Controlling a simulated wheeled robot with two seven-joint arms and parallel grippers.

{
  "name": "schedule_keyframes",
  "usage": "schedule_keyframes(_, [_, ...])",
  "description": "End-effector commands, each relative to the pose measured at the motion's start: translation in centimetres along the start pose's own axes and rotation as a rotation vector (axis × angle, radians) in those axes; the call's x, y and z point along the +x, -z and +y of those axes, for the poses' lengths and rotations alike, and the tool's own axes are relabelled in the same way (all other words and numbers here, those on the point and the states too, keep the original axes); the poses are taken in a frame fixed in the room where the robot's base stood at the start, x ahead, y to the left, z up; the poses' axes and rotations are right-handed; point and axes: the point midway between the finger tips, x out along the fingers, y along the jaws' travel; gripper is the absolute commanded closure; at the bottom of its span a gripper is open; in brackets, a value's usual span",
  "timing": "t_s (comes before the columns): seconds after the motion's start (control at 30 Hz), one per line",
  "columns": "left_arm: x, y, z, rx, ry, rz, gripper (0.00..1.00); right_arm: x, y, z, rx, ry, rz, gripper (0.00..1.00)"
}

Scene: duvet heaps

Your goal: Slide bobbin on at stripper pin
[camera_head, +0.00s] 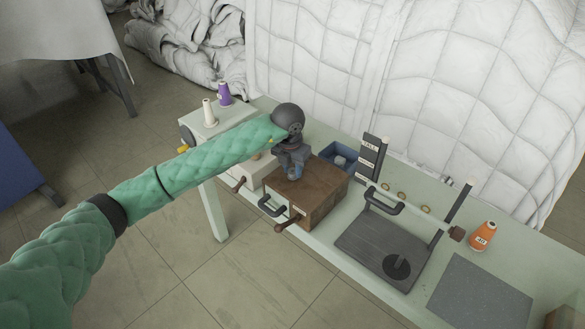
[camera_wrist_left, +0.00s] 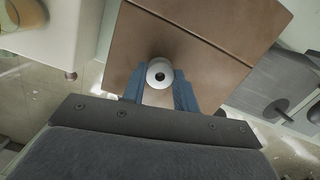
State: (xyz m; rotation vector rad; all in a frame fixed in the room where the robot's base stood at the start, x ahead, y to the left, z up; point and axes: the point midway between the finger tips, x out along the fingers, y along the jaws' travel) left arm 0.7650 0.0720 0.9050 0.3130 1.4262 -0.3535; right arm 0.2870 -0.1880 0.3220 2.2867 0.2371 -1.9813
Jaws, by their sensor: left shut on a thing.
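My left gripper (camera_head: 292,175) is above the top of the brown wooden box (camera_head: 322,190) on the table. In the left wrist view its blue fingers (camera_wrist_left: 160,90) are shut on a pale round bobbin (camera_wrist_left: 159,72) with a dark centre hole, seen end-on over the brown top. In the head view the bobbin is hidden by the gripper. I cannot tell whether it touches the box or sits around a pin, and I cannot make out which part is the stripper pin. My right gripper is not in view.
A dark-handled grey plate (camera_head: 375,250) with an upright rod stands right of the box. A blue bin (camera_head: 339,158) and labelled black panel (camera_head: 371,156) stand behind. White and purple (camera_head: 224,94) spools stand left.

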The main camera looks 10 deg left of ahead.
Motion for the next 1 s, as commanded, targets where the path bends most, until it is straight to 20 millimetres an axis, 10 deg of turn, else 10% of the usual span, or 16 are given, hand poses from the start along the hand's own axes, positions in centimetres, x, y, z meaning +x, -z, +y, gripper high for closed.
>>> schedule_keyframes(0.27, [0.6, 0.1, 0.0, 0.000, 0.000, 0.000, 0.92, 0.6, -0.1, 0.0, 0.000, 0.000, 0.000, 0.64])
schedule_keyframes(0.3, [0.6, 0.1, 0.0, 0.000, 0.000, 0.000, 0.67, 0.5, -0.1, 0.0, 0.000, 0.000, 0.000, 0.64])
schedule_keyframes(0.43, [0.5, 0.1, 0.0, 0.000, 0.000, 0.000, 0.45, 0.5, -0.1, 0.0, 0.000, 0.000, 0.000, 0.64])
schedule_keyframes(1.0, [-2.6, 0.0, 0.1, 0.001, -0.002, -0.003, 0.45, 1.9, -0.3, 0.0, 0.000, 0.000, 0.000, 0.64])
